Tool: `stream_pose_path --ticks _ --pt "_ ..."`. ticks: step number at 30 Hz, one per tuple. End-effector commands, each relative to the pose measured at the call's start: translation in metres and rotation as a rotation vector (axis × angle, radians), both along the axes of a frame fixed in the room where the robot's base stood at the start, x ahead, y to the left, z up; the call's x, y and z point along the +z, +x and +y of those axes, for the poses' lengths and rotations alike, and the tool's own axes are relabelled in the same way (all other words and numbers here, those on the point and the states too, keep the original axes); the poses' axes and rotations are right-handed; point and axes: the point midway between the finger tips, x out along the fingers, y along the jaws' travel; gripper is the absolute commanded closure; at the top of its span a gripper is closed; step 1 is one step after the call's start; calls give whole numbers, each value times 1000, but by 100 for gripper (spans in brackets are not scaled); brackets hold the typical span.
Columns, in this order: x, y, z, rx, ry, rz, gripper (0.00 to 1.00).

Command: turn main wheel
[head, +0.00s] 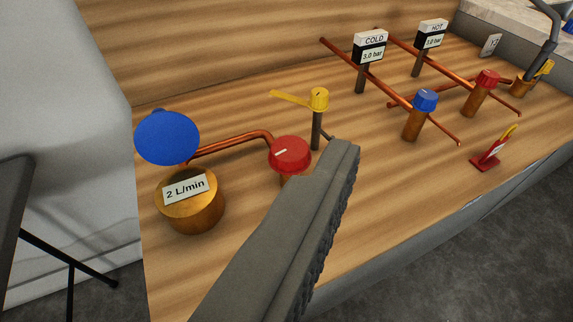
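A red round knob (290,154) with a white mark sits on a copper-coloured body at the middle left of the wooden bench. A curved copper pipe joins it to a brass cylinder (191,208) labelled "2 L/min", with a blue disc (166,137) above it. No label says which part is the main wheel. One dark grey finger of my gripper (325,190) reaches up from the bottom and covers the lower right of the red knob's body. Whether they touch is unclear.
A yellow lever valve (319,99) stands behind the finger. Farther right are a blue knob (425,100), a red knob (487,79), copper pipes, COLD (369,48) and HOT (431,34) gauges and a small red stand (490,158). The bench's front edge runs along the lower right.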

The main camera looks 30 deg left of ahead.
Motion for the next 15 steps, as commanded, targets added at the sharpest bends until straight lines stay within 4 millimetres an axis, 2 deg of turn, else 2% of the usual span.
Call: stream_pose_path --ticks 1,3,15 --pt "0 13 5 18 -24 49 21" --pt "0 28 11 42 -62 118 21" --pt "-9 102 53 229 -280 496 21"
